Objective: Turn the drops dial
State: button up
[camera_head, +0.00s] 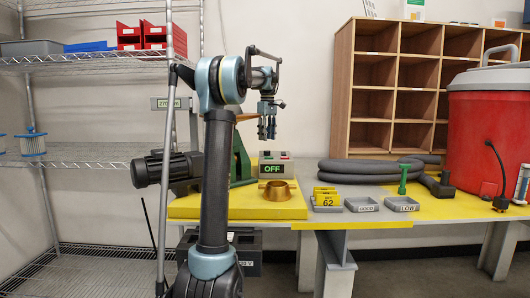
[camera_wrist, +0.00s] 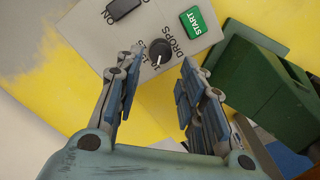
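The drops dial (camera_wrist: 159,48) is a small round black knob with a pale mark, in the wrist view. It sits on a light grey control box (camera_wrist: 188,14) beside the word DROPS and small numbers. In the head view the box (camera_head: 284,174) stands on the yellow table and shows OFF in green; the dial is too small to make out there. My gripper (camera_head: 267,128) is above the box, pointing down. In the wrist view my gripper (camera_wrist: 161,60) is open and empty, one finger on each side of the dial in the picture, apparently not touching it.
The box also carries a green START button (camera_wrist: 198,22) and a black switch (camera_wrist: 122,8). A green machine (camera_wrist: 262,85) stands close beside it. A brass ring (camera_head: 277,193) lies in front, with labelled trays (camera_head: 361,205) to the right. Space above the box looks clear.

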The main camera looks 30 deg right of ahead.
aim_at(267, 153)
jog(key=shift+f, duration=3.6)
jog(key=c, duration=0.8)
